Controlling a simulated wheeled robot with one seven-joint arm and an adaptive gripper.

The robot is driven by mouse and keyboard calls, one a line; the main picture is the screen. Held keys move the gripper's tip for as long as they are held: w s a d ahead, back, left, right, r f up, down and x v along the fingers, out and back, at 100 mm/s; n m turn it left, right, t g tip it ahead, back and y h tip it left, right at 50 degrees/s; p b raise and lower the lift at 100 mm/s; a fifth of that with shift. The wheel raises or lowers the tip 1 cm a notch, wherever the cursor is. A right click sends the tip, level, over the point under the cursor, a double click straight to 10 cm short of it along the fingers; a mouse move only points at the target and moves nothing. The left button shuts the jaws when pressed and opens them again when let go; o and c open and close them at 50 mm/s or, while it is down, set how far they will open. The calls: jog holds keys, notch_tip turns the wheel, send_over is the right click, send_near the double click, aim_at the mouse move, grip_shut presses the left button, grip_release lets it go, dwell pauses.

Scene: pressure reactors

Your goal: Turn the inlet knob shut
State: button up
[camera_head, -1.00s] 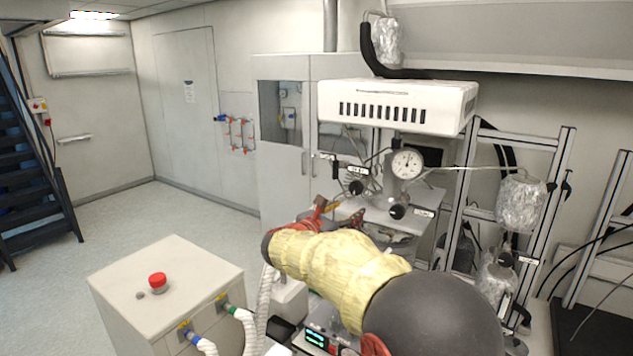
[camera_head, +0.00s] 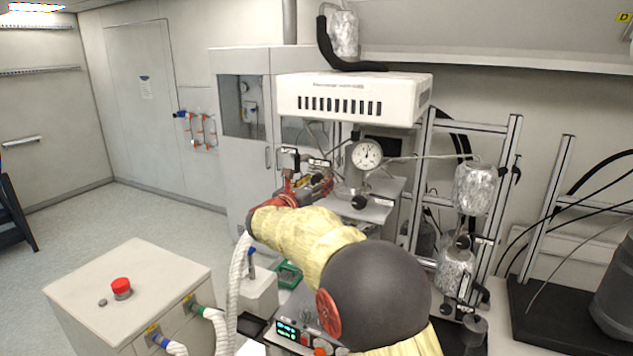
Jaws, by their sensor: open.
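A black round knob (camera_head: 359,201) sits below the dial gauge (camera_head: 366,154) on the reactor's front. A second black knob, left of it, is mostly hidden behind my gripper. The small labels beside the knobs are too small to read, so I cannot tell which is the inlet. My gripper (camera_head: 308,182), with dark and red parts, is at the left knob's place, left of the visible knob. It is open; whether its fingers touch or surround the hidden knob cannot be told.
A white vented box (camera_head: 352,97) hangs above the gauge. Metal frames with foil-wrapped vessels (camera_head: 474,188) stand right. A cabinet (camera_head: 243,150) stands behind on the left. A white console with a red button (camera_head: 121,287) is at the front left. The floor behind it is clear.

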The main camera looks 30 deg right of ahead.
jog(key=shift+c, duration=1.4)
jog(key=c, duration=0.7)
jog(key=shift+c, duration=0.9)
